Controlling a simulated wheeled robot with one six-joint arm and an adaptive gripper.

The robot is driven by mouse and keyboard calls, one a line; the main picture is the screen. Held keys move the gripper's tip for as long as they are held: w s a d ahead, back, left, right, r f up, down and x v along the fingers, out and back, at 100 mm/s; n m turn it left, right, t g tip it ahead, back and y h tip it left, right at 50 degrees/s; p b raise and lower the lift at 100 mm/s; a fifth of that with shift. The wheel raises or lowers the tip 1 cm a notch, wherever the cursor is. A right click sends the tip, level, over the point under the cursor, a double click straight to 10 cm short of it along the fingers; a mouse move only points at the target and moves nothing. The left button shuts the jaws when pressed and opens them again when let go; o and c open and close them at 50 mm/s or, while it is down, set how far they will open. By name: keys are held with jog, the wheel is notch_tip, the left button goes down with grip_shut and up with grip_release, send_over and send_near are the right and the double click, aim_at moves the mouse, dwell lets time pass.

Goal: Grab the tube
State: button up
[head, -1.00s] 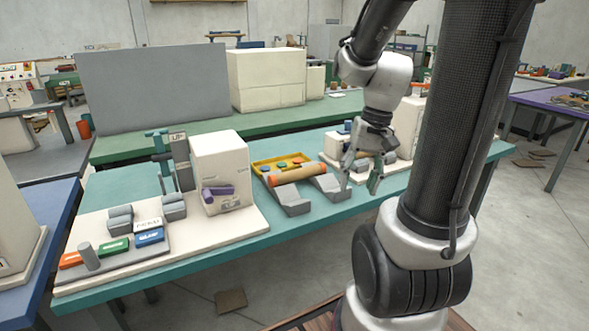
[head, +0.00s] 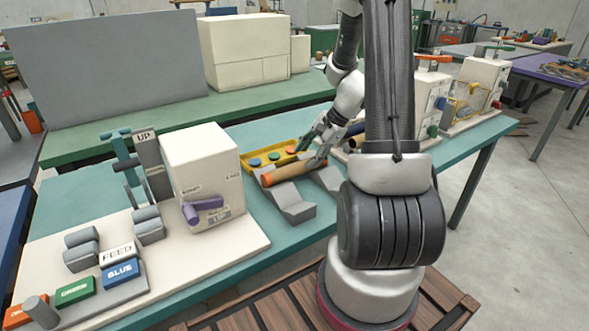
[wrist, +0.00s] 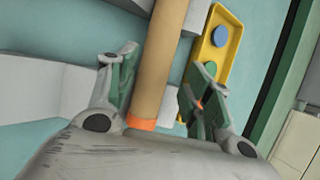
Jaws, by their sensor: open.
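The tube (head: 290,172) is tan cardboard with an orange band at its left end. It lies on grey angled cradles (head: 293,205) on the teal bench. My gripper (head: 318,146) is open over the tube's right part. In the wrist view, the tube (wrist: 160,55) runs between the two spread green-padded fingers of my gripper (wrist: 161,72), with gaps showing on both sides. An orange band (wrist: 141,123) shows close to the palm. The palm hides what lies beyond it, and how deep the fingers reach is unclear.
A yellow tray (head: 258,164) with coloured discs lies just behind the tube. A white machine box (head: 205,165) with a purple handle stands to the left. More white machines (head: 480,85) stand at the right. Bare teal bench (head: 75,205) shows at the far left.

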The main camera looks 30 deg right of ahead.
aim_at(302, 164)
jog(key=x, duration=0.5)
jog(key=shift+s+a+f, duration=0.15)
jog(key=shift+f, duration=0.1)
jog(key=c, duration=0.8)
